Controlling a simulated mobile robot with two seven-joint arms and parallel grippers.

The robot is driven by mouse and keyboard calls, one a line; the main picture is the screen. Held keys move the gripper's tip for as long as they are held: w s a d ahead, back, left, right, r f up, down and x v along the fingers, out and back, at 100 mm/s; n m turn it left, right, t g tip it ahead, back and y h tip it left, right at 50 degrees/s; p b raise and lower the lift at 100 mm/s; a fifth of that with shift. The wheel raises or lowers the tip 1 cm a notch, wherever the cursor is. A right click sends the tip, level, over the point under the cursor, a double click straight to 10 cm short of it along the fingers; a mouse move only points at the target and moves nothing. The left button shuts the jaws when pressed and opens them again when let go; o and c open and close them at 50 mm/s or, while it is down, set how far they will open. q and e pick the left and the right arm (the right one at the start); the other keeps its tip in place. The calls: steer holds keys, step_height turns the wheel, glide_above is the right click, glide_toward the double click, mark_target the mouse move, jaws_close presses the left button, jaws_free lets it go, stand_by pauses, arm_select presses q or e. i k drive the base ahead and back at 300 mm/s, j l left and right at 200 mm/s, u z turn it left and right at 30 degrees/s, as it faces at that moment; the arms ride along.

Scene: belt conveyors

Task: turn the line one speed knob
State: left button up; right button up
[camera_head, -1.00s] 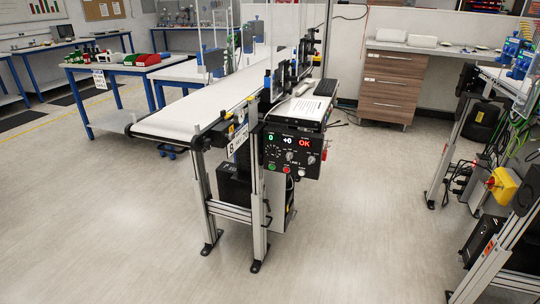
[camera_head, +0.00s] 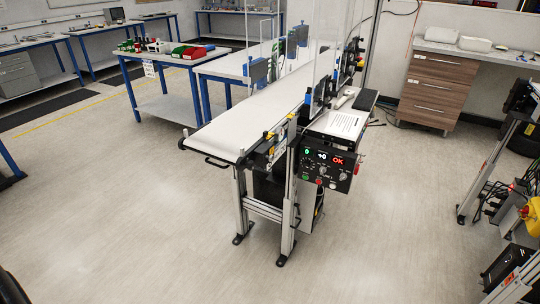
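A black control panel (camera_head: 326,168) hangs on the near end of a white belt conveyor (camera_head: 250,115), right of the picture's middle. It shows a green "0", a white "+0" and a red "OK". A round dial with marks around it (camera_head: 308,168) sits at the panel's left, with small knobs and buttons beside and below it. The panel's print is too small to read, so I cannot tell which control is the line one speed knob. Neither of my grippers is in view.
Open floor (camera_head: 150,225) lies in front and left of the conveyor. A blue-legged table (camera_head: 165,62) with red and green bins stands behind at left. A wooden drawer cabinet (camera_head: 440,88) is at back right. Other equipment with a yellow part (camera_head: 530,215) stands at the right edge.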

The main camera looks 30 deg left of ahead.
mark_target(306, 164)
steer(key=i+l+u, duration=0.2)
steer(key=u, duration=0.3)
steer(key=i+l+u, duration=0.15)
steer(key=l+u, duration=0.35)
steer(key=i+l+u, duration=0.15)
steer(key=l+u, duration=0.15)
steer(key=u, duration=0.2)
